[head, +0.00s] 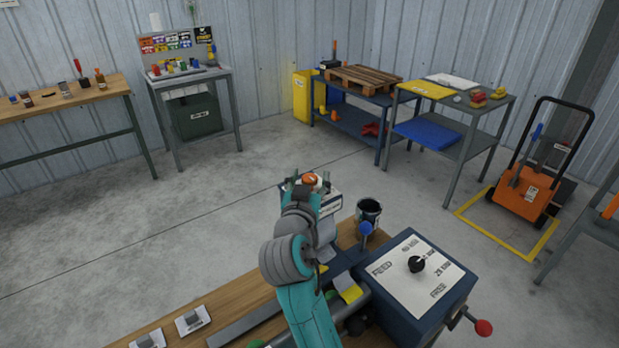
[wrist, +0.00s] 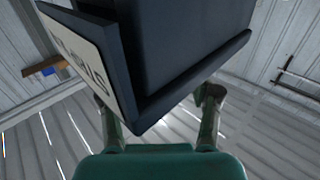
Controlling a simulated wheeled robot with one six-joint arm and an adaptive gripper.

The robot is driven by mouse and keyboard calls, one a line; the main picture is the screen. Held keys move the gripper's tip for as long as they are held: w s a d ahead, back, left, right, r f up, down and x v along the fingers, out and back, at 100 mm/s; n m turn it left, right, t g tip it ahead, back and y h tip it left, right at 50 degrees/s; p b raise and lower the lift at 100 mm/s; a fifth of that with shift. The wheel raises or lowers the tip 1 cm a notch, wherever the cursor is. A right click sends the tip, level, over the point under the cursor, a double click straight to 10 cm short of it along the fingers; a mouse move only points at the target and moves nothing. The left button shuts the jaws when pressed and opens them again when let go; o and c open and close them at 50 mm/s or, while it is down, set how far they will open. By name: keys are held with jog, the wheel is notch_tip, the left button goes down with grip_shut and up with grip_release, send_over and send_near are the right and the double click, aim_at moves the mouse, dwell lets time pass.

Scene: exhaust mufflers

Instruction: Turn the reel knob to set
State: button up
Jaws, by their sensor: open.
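A dark blue box (head: 385,303) stands at the front right of the bench in the head view. No knob shows there.
An orange-topped item (head: 310,179) and a labelled pale box (head: 324,203) are close to my fingers. Open floor lies beyond the bench.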

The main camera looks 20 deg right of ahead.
jog(key=shift+w+d, duration=0.1)
jog(key=shift+w, duration=0.1)
jog(key=c, duration=1.1)
jog(key=shift+c, duration=0.2)
jog(key=shift+n+y, duration=0.3)
jog(key=shift+y, duration=0.1)
jog(key=n+t+y, duration=0.1)
jog(key=n+y, duration=0.1)
jog(key=y, duration=0.1)
jog(key=n+t+y, duration=0.1)
jog(key=n+y, duration=0.1)
jog(key=y, duration=0.1)
jog(key=shift+d, duration=0.15)
jog(key=shift+n+g+y, duration=0.25)
jog(key=shift+n+y, duration=0.95)
jog(key=shift+y, duration=0.7)
jog(key=shift+n+g+y, duration=0.25)
jog(key=shift+n+y, duration=0.95)
jog(key=shift+y, duration=0.7)
jog(key=shift+n+y, duration=0.3)
jog(key=shift+y, duration=0.1)
